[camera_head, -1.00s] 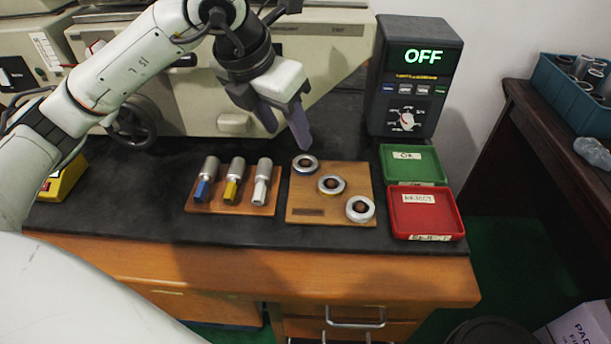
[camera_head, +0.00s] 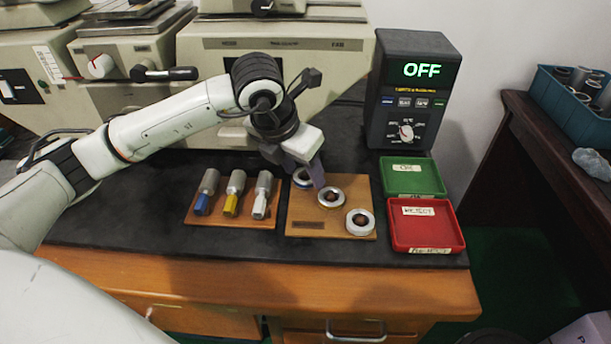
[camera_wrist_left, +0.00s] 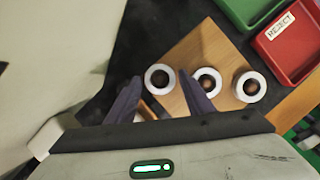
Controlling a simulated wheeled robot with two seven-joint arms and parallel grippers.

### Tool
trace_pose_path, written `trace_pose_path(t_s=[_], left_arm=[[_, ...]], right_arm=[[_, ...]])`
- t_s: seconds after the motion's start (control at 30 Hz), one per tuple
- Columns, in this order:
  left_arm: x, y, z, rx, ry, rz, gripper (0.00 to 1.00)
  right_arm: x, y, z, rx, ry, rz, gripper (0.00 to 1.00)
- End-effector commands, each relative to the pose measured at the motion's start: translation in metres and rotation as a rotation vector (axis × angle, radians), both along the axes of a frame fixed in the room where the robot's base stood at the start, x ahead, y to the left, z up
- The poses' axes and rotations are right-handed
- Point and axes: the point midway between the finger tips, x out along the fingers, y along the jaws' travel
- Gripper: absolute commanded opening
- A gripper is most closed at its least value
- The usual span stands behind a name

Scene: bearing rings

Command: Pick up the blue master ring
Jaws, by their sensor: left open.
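The ring at the far-left corner of the wooden board (camera_head: 332,226), taken as the blue master ring (camera_head: 300,181), is partly hidden by my left gripper (camera_head: 311,177). In the left wrist view this ring (camera_wrist_left: 149,82) appears pale with a dark centre, lying flat between my two open fingertips (camera_wrist_left: 159,77). The gripper is open and holds nothing. I cannot tell whether the fingers touch the ring. Two other rings, a middle one (camera_head: 341,197) and a near-right one (camera_head: 370,223), lie diagonally on the same board. My right gripper is not in view.
A smaller board with blue (camera_head: 202,205), yellow (camera_head: 231,205) and white-handled (camera_head: 259,207) plugs lies left of the rings. A green tray (camera_head: 428,178) and a red reject tray (camera_head: 440,236) lie to the right. A display box (camera_head: 385,120) reading OFF stands behind them.

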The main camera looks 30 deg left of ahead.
Motion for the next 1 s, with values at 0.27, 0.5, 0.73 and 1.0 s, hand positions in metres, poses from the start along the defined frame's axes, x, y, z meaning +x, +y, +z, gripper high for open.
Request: trace_pose_path(t_s=[0.27, 0.5, 0.73, 1.0], left_arm=[[0.0, 0.0, 0.001, 0.0, -0.001, 0.0, 0.19], [0.0, 0.0, 0.001, -0.001, -0.002, 0.0, 0.12], [0.001, 0.0, 0.013, -0.002, -0.005, 0.001, 0.12], [0.002, -0.001, 0.068, -0.003, -0.01, -0.001, 0.12]], right_arm=[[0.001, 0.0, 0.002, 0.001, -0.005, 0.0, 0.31], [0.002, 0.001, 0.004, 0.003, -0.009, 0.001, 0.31], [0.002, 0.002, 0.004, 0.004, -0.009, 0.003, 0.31], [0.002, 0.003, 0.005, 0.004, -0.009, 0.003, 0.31]])
